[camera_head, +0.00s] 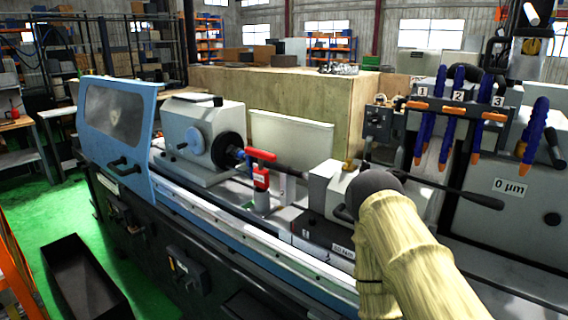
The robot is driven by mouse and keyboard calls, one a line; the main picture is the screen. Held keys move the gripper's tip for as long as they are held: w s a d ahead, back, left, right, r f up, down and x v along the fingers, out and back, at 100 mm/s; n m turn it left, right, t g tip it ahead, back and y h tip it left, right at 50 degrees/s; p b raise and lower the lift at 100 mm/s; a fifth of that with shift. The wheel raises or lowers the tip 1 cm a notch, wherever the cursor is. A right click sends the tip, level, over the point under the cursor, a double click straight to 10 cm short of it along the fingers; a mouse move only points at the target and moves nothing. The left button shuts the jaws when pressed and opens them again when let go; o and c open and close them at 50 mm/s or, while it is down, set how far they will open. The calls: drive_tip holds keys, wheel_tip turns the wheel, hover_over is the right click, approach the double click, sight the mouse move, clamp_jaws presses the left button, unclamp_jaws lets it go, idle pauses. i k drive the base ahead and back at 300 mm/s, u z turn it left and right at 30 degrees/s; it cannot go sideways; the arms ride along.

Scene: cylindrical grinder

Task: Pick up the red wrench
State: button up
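A red T-shaped piece (261,157), the only red thing on the grinder bed and likely the red wrench, stands upright near the middle of the grinder (190,205). Its short crossbar is on top, and its lower part meets a small grey cylinder (262,202). It is just right of the black chuck (228,150) and in front of the dark horizontal shaft. My arm, in a beige sleeve with a dark rounded end, comes in from the lower right. My gripper's fingers do not show. Nothing of mine touches the red piece.
A blue-framed guard (120,135) stands open at the left. The tailstock (335,190) is right of the red piece. Blue coolant hoses (453,115) with orange tips hang at the right. A long black lever (450,188) sticks out there. A black bin (85,283) stands on the green floor.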

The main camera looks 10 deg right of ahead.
sight(261, 176)
drive_tip(key=u, duration=0.5)
drive_tip(key=k, duration=0.65)
drive_tip(key=u, duration=0.8)
drive_tip(key=i, duration=1.7)
drive_tip(key=z, duration=1.45)
drive_tip(key=i, duration=0.45)
drive_tip(key=z, duration=0.3)
drive_tip(key=k, duration=0.5)
drive_tip(key=u, duration=1.05)
